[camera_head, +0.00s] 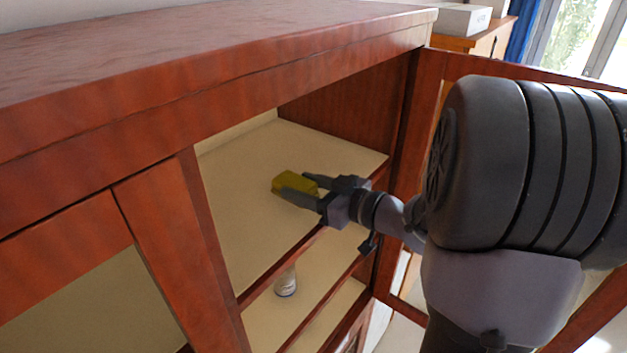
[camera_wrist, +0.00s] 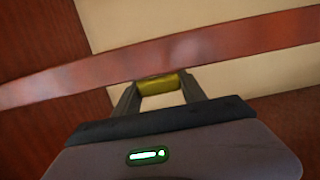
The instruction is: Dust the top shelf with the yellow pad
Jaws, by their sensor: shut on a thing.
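The yellow pad (camera_head: 292,183) is held between the fingers of my gripper (camera_head: 300,188), over the cream top shelf (camera_head: 240,205) inside the wooden cabinet. My gripper is shut on the pad and reaches in through the open front. I cannot tell whether the pad touches the shelf surface. In the wrist view the pad (camera_wrist: 158,84) shows between the two fingertips of my gripper (camera_wrist: 158,90), beside the red-brown shelf edge (camera_wrist: 220,45). The part of the pad between the fingers is partly hidden.
A small white bottle (camera_head: 286,282) stands on the shelf below. The cabinet's open door frame (camera_head: 432,95) is at the right, close to my arm. The cabinet's top board (camera_head: 200,50) overhangs the shelf. The top shelf looks otherwise bare.

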